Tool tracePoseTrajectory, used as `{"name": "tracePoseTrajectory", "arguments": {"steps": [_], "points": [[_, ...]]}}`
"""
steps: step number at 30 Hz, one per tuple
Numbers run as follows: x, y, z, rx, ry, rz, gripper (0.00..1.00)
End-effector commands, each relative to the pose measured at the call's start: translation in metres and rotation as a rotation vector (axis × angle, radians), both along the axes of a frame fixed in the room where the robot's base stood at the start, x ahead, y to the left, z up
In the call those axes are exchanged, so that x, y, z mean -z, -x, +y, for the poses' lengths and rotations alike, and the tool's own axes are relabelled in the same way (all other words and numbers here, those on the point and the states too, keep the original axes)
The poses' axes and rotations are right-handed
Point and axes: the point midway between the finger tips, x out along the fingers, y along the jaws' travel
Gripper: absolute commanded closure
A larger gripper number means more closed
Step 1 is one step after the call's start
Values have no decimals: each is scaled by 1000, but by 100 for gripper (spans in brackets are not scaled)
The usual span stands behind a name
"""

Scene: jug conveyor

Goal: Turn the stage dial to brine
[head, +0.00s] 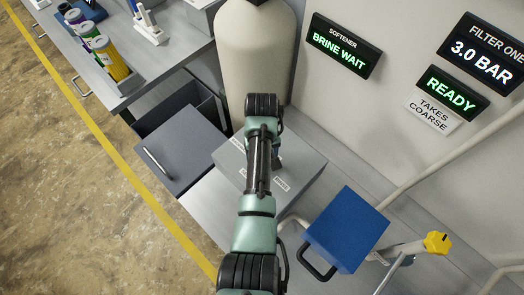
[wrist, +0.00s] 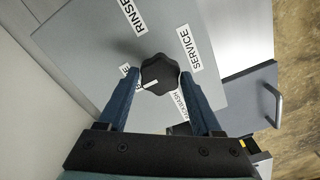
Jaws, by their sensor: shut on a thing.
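The stage dial (wrist: 162,72) is a black lobed knob on the grey top of a box. In the wrist view its white pointer mark lies toward the left and slightly down, near a label (wrist: 125,84) mostly hidden by a finger. The labels RINSE (wrist: 122,17), SERVICE (wrist: 188,48) and BACKWASH (wrist: 178,106), partly covered, sit around it. My gripper (wrist: 159,77) is shut on the dial, one blue finger on each side. In the head view my arm hides the dial on the grey box (head: 305,168).
A softener display (head: 343,46) reads BRINE WAIT. Beside the box stand a blue box (head: 346,228) with a black handle and a yellow-knobbed lever (head: 436,243). Several bottles (head: 110,58) stand on a counter.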

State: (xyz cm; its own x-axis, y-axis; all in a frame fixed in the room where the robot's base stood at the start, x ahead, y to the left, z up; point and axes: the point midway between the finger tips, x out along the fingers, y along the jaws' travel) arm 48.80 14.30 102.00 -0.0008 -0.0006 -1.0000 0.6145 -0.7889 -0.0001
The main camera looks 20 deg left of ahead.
Motion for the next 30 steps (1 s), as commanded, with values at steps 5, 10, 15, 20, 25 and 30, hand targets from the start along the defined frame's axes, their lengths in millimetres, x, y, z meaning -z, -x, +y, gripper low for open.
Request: {"name": "tracePoseTrajectory", "arguments": {"steps": [5, 10, 15, 20, 25, 30], "points": [[-1, -1, 0, 25, 0, -3, 90], [-1, -1, 0, 30, 0, -3, 90], [-1, -1, 0, 29, 0, -3, 90], [-1, -1, 0, 29, 0, -3, 16], [0, -1, 0, 28, 0, -1, 4], [0, 0, 0, 28, -1, -1, 4]]}}
